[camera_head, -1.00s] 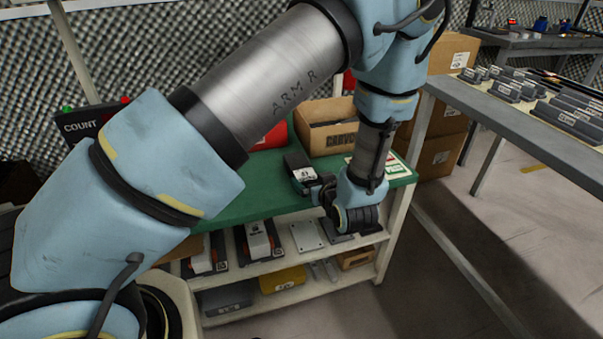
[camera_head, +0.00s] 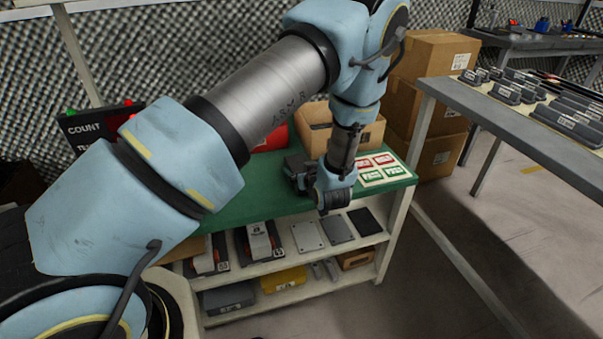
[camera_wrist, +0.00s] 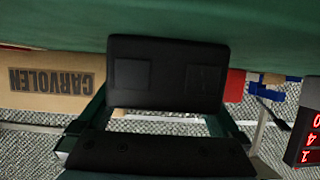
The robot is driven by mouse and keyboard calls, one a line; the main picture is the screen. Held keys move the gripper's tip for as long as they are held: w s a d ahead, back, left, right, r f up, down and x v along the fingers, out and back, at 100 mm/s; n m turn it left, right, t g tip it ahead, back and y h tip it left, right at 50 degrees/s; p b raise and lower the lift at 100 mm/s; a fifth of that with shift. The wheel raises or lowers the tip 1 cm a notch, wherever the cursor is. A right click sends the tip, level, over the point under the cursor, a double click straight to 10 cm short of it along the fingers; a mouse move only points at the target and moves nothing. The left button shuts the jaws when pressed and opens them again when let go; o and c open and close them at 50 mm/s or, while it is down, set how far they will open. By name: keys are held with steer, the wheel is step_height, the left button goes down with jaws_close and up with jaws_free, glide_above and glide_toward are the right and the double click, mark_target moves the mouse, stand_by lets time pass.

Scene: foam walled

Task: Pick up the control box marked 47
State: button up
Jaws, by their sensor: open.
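A dark control box (camera_head: 294,160) is on the green bench top, left of the printed card. My gripper (camera_head: 302,182) is at it, low over the bench, and overlaps it in the head view. The box's label is hidden now, so I cannot read its number. In the wrist view a black box face (camera_wrist: 165,75) with two faint square patches fills the middle, in front of the gripper. My gripper is open; the dark fingers show on either side, partly behind the box. I cannot tell whether they touch it.
A cardboard box (camera_head: 315,135) stands behind on the bench (camera_head: 255,185). A card with red and green squares (camera_head: 379,168) lies to the right. A counter display (camera_head: 95,128) is at the left. Shelves below hold several devices and plates. Another table (camera_head: 490,100) is at the right.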

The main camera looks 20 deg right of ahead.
steer(key=shift+c, duration=0.2)
steer(key=c, duration=1.5)
